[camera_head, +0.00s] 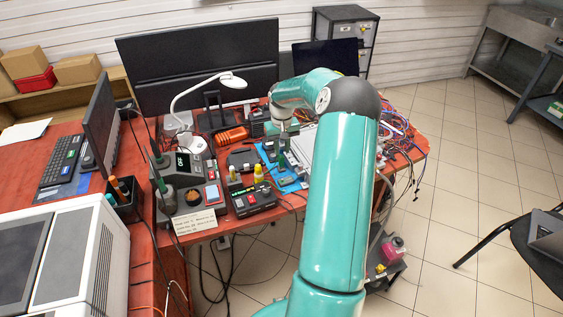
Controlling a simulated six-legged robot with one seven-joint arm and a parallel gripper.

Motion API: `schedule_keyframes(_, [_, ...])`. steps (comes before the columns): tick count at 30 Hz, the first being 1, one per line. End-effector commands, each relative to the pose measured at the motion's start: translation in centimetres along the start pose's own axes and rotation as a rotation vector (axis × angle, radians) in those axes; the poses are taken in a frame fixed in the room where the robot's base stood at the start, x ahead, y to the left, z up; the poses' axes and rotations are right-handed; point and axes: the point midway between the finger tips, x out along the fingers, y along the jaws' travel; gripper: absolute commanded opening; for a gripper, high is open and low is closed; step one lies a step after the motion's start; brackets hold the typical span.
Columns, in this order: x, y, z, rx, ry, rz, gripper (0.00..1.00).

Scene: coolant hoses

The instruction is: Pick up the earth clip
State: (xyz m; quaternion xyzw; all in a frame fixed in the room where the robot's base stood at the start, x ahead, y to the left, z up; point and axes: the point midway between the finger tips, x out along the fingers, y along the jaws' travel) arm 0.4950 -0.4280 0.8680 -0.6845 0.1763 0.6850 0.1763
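I cannot pick out the earth clip with certainty in the head view; it is too small or hidden among the bench clutter. My teal arm reaches from the bottom over the red-topped bench (150,245). My gripper (284,132) points down at the arm's far end, above a blue mat (290,187) with small parts on it. The fingers are too small and partly covered to show whether they are open or shut, or hold anything.
A soldering station (190,167), a meter-like box (251,199) and a yellow bottle (258,173) stand left of the mat. An orange tool (231,135) lies behind. Tangled cables (397,135) crowd the right side. A white magnifier lamp (232,81) arches over the back.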

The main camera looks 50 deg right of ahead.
Motion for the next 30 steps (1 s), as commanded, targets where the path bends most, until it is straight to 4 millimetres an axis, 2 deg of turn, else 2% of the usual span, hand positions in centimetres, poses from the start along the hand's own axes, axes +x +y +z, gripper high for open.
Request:
schedule_keyframes(8, [2.5, -0.1, 0.1, 0.000, -0.002, -0.002, 0.24])
schedule_keyframes(15, [6.0, -0.1, 0.1, 0.000, 0.000, -0.001, 0.24])
schedule_keyframes(24, [6.5, -0.2, 0.0, 0.000, 0.002, 0.000, 0.24])
schedule_keyframes(28, [6.5, -0.1, 0.0, 0.000, 0.002, 0.000, 0.00])
schedule_keyframes(30, [6.4, -0.1, 0.0, 0.000, 0.002, 0.000, 0.00])
